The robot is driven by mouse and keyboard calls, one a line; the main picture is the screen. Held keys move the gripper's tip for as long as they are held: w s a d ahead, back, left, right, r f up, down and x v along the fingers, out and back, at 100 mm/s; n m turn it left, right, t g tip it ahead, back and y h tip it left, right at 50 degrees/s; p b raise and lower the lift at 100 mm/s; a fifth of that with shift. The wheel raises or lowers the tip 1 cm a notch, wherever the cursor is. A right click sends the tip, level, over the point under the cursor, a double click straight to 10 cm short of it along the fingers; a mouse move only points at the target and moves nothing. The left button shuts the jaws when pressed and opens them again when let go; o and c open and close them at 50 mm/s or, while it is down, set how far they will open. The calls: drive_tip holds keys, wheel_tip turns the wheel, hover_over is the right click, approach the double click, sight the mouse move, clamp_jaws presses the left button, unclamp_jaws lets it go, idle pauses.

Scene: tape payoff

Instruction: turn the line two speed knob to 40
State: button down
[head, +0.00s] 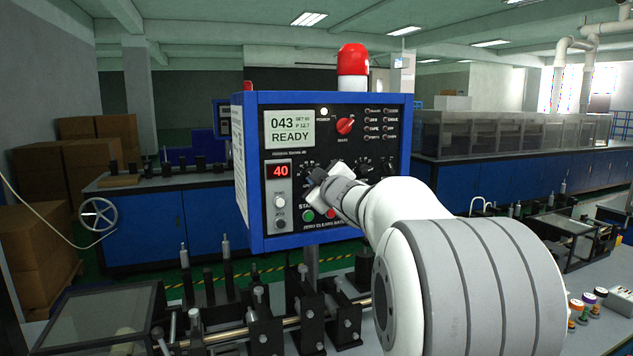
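The blue control box (322,243) stands in the middle of the head view, its dark panel facing me. A small red display (280,171) on it reads 40. The larger pale screen (289,129) reads 043 and READY. My gripper (316,182) is at the lower middle of the panel, close against a dial area with white marks. My white wrist and the gripper hide the knob there, so I cannot see its pointer. Whether the fingers are shut on it does not show. Another black knob (385,161) is partly visible to the right.
A red knob (345,126) sits above my gripper, and a green button (308,216) below it. A red beacon (352,67) tops the box. Rollers and shafts (262,318) lie below. Small bottles (588,303) stand on the right bench. My arm fills the lower right.

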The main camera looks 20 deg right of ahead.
idle(0.3)
drive_tip(key=c, duration=1.5)
unclamp_jaws()
drive_tip(key=s, duration=0.7)
drive_tip(key=shift+s, duration=0.4)
